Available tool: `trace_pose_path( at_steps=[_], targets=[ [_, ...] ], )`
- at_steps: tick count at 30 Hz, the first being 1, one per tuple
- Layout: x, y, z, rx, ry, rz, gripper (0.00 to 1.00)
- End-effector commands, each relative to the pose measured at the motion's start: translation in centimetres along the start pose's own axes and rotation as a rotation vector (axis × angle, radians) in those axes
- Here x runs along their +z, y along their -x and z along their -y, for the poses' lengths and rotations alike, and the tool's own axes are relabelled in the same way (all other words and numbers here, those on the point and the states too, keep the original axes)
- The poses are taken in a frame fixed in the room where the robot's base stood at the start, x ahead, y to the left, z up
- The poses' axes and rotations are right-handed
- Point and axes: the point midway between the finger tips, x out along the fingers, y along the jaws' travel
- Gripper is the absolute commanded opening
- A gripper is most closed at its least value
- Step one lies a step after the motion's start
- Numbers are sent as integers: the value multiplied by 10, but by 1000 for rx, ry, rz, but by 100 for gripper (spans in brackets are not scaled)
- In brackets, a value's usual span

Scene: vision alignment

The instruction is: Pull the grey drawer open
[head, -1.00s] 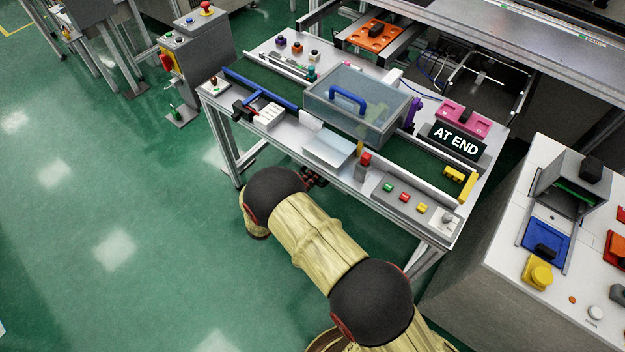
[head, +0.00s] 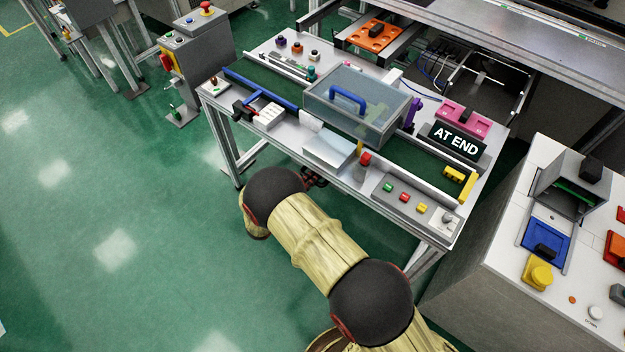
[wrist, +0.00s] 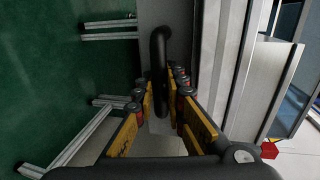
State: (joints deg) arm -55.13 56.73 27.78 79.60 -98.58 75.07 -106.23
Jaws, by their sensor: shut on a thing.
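In the wrist view the grey drawer's front (wrist: 181,45) is a plain grey panel with a black bar handle (wrist: 160,55) on it. My gripper (wrist: 164,95) has its yellow-padded fingers on either side of the handle, shut on it. The handle's lower part runs down between the pads. In the head view my gripper (head: 315,178) shows only as a small dark part beyond my arm, at the front edge of the workbench. The drawer cannot be made out in the head view. How far it is open cannot be told.
The workbench (head: 290,130) carries a clear-lidded box (head: 360,105) with a blue handle, a button panel (head: 410,200) and an "AT END" sign (head: 458,140). A grey console (head: 500,240) stands at the right. The green floor (head: 120,220) at the left is clear.

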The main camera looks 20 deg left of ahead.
Motion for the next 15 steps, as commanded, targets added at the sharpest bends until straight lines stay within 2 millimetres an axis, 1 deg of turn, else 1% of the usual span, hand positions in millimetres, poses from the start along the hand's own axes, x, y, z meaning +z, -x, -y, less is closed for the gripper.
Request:
trace_pose_path(
  at_steps=[5, 8, 11, 15],
  targets=[
    [0, 15, -4, 2, 3, 2, 0],
    [0, 32, -7, 2, 4, 3, 0],
    [0, 53, -12, 2, 5, 4, 0],
    [0, 88, -19, 2, 4, 5, 0]
  ],
)
